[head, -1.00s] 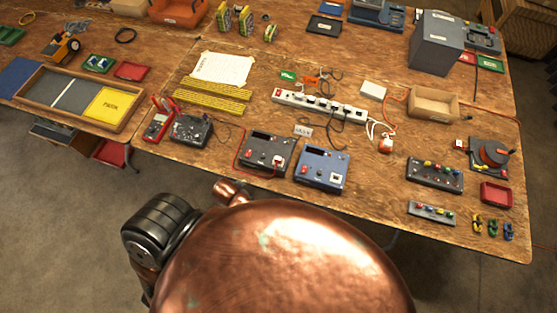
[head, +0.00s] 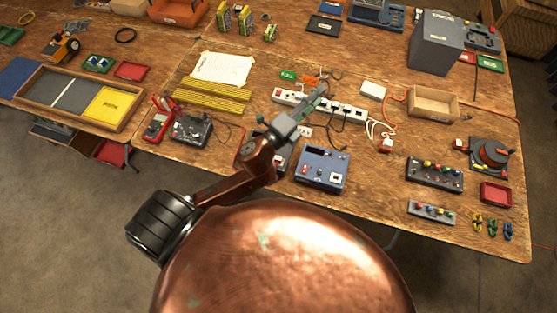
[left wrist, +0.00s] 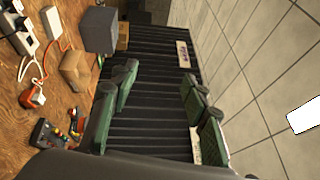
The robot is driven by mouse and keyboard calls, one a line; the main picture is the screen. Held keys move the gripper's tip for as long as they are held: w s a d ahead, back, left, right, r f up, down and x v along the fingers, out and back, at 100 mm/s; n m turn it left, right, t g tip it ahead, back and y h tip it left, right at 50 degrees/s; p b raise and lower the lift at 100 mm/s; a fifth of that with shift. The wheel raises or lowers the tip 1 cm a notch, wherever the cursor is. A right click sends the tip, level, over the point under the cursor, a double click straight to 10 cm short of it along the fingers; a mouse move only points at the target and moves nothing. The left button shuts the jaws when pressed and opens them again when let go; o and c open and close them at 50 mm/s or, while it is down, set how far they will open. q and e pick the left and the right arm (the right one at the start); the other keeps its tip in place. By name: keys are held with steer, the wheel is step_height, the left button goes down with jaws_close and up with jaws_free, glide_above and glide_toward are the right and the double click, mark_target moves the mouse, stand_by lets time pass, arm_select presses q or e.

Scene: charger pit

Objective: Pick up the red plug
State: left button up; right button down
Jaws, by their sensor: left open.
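A small red-and-white plug-like piece (head: 386,146) lies on the wooden table, right of the white power strip (head: 349,112), by white cables. The same piece shows at the left of the left wrist view (left wrist: 33,98). My left gripper (head: 319,95) reaches over the table above the middle of the power strip and hides part of it. It is left of the red-and-white piece and apart from it. In the left wrist view its green-grey fingers (left wrist: 158,92) stand wide apart with nothing between them. My right gripper is not in view.
A blue box with knobs (head: 322,168) stands below my left gripper; the dark box beside it is partly hidden by my arm. A cardboard box (head: 433,104), a grey box (head: 436,43) and a dark knob panel (head: 434,175) stand to the right.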

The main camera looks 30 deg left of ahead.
arm_select(q)
steer(key=s+d+r+m+g+h, duration=0.2)
steer(key=s+d+r+m+h, duration=0.1)
steer(key=d+m+h, duration=0.45)
steer(key=s+d+r+m+g+h, duration=0.3)
steer(key=d+m+h, duration=0.1)
steer(key=d+m, duration=0.5)
steer(key=s+d+f+m+g+h, duration=0.25)
steer(key=s+d+m+g, duration=0.2)
steer(key=m, duration=0.55)
steer(key=s+d+f+m+g+y, duration=0.2)
steer(key=s+f+m+g, duration=0.2)
steer(key=f+m+g, duration=0.15)
steer(key=m+g+y, duration=0.2)
steer(key=m+y, duration=1.3)
steer(key=y, duration=0.1)
glide_toward(278, 158)
steer(key=f, duration=0.5)
steer(key=w+f+p, duration=0.1)
steer(key=f, duration=0.1)
steer(key=shift+d+f, duration=0.1)
steer(key=shift+f, duration=0.3)
steer(key=shift+w+f, duration=0.1)
steer(key=shift+f, duration=0.45)
